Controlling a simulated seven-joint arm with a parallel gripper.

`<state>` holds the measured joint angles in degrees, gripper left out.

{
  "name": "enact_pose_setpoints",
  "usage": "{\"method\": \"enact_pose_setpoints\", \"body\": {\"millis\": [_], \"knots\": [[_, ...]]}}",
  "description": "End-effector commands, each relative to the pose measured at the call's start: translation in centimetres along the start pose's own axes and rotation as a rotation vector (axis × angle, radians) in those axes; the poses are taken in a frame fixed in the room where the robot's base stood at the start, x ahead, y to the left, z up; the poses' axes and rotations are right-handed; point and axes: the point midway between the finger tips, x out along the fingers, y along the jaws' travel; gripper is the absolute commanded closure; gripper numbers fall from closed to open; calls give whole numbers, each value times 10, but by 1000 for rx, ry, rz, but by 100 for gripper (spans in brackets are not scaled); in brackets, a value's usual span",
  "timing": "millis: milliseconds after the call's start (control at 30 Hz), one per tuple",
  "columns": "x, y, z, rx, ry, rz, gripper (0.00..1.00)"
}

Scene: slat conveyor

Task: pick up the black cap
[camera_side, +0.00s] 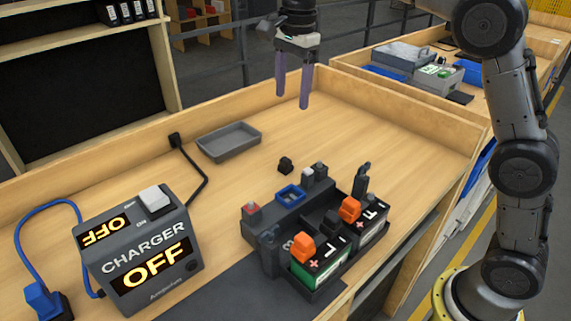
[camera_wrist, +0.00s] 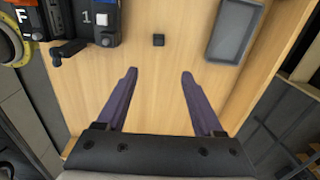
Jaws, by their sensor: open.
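The black cap (camera_side: 285,164) is a small dark block on the wooden table, between the grey tray and the battery holder. In the wrist view the black cap (camera_wrist: 158,40) lies beyond my fingertips, roughly centred between them and apart from both. My gripper (camera_side: 292,95) has two long purple fingers pointing down, held above the far part of the table. In the wrist view my gripper (camera_wrist: 158,73) is open, with nothing between its fingers.
A shallow grey tray (camera_side: 229,142) stands behind the cap. A dark holder (camera_side: 275,223) with batteries and orange caps is in front of it. A charger box (camera_side: 140,250) reading OFF is at left, with cables. Wooden walls edge the table.

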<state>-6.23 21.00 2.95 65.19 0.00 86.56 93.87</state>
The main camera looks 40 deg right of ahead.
Motion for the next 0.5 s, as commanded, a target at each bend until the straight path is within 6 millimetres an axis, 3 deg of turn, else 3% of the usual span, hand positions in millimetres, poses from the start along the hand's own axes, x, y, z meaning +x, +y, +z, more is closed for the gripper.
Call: {"method": "enact_pose_setpoints", "body": {"millis": [100, 367, 500], "knots": [[29, -11, 5, -11, 3, 49, 31], [63, -10, 8, -19, 5, 80, 31], [91, -7, 8, -19, 5, 80, 31]]}}
